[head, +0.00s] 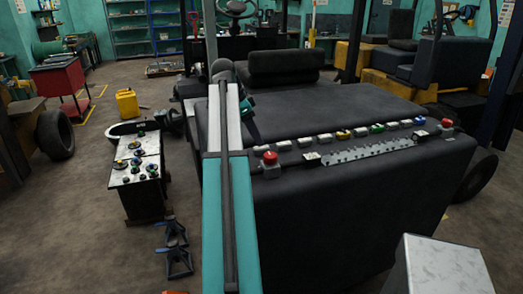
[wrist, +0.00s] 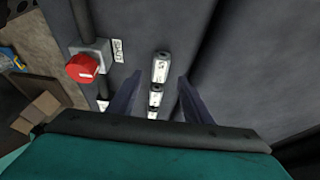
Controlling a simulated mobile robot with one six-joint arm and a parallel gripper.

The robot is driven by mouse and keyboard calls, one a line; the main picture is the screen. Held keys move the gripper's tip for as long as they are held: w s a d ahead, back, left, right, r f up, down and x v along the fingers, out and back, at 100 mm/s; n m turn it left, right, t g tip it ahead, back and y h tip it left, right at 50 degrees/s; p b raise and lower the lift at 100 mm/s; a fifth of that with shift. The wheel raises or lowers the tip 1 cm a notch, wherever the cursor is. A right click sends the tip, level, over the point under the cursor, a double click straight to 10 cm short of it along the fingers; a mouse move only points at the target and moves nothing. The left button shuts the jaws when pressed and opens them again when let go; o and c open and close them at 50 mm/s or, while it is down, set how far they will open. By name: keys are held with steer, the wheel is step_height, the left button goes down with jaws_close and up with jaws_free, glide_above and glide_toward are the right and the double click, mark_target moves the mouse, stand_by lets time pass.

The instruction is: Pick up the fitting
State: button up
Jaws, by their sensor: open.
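In the wrist view, one grey-white fitting (wrist: 161,66) lies between and just beyond the fingertips of my gripper (wrist: 160,77). A second similar fitting (wrist: 155,98) sits below it in the picture, also between the fingers. The fingers are apart and nothing is held. In the head view my arm hides part of the forklift, and the fingers are hard to make out there.
A red button on a grey box (wrist: 85,66) stands left of the fingers; a red button (head: 270,158) also shows in the head view. A perforated metal strip (head: 368,152) lies before the row. A cart with knobs (head: 135,165) and blue stands (head: 174,255) are at left.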

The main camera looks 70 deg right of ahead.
steer(key=shift+f, duration=0.1)
steer(key=shift+p+x, duration=0.9)
steer(key=shift+x, duration=0.3)
steer(key=shift+p+x, duration=0.35)
steer(key=shift+x, duration=0.95)
steer(key=shift+w, duration=0.1)
jaws_close()
step_height(320, 180, up, 10)
steer(key=b, duration=0.3)
